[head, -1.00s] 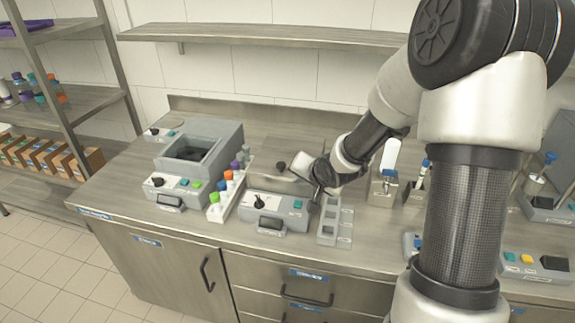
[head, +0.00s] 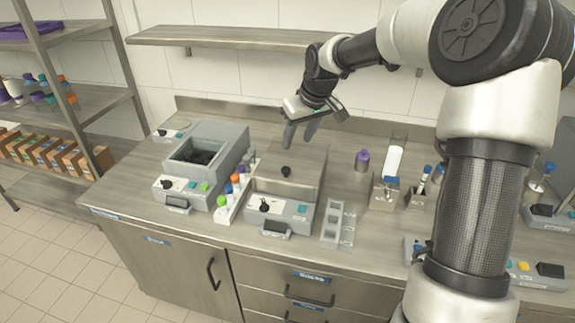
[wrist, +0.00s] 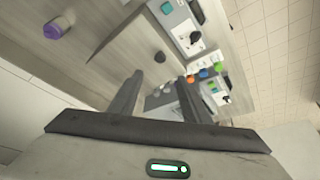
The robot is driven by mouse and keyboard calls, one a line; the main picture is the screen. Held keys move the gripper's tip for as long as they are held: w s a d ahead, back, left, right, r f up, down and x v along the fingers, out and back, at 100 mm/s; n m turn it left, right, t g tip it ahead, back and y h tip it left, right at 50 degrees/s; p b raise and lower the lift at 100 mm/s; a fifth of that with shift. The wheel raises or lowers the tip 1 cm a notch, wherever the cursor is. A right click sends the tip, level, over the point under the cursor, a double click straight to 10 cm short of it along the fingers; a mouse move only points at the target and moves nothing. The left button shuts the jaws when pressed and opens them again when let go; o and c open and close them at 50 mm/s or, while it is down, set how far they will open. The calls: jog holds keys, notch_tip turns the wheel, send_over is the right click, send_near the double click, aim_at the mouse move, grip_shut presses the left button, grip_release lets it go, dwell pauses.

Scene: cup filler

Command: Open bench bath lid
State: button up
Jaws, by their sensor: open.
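The bench bath (head: 268,209) stands on the counter with a grey front panel, a black dial and a teal button. Its flat lid (head: 305,165) is shut and carries a round black knob (head: 286,171). The knob also shows in the wrist view (wrist: 160,57), ahead of the fingertips. My gripper (head: 301,138) is open and empty, above and behind the knob, pointing down, apart from the lid. Its two dark fingers also show in the wrist view (wrist: 159,92).
Left of the bath stands another grey unit (head: 228,150) with an open, dark well. A white rack of coloured caps (head: 228,207) sits between them. Right are a grey slotted rack (head: 332,232) and a purple-capped bottle (head: 362,160). A wall shelf (head: 220,37) runs behind my gripper.

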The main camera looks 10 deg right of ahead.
aim_at(286, 169)
jog(key=x, duration=1.5)
jog(key=shift+w+p, duration=0.15)
jog(key=shift+p, duration=0.2)
jog(key=shift+r, duration=0.1)
jog(key=shift+d, duration=0.1)
grip_shut()
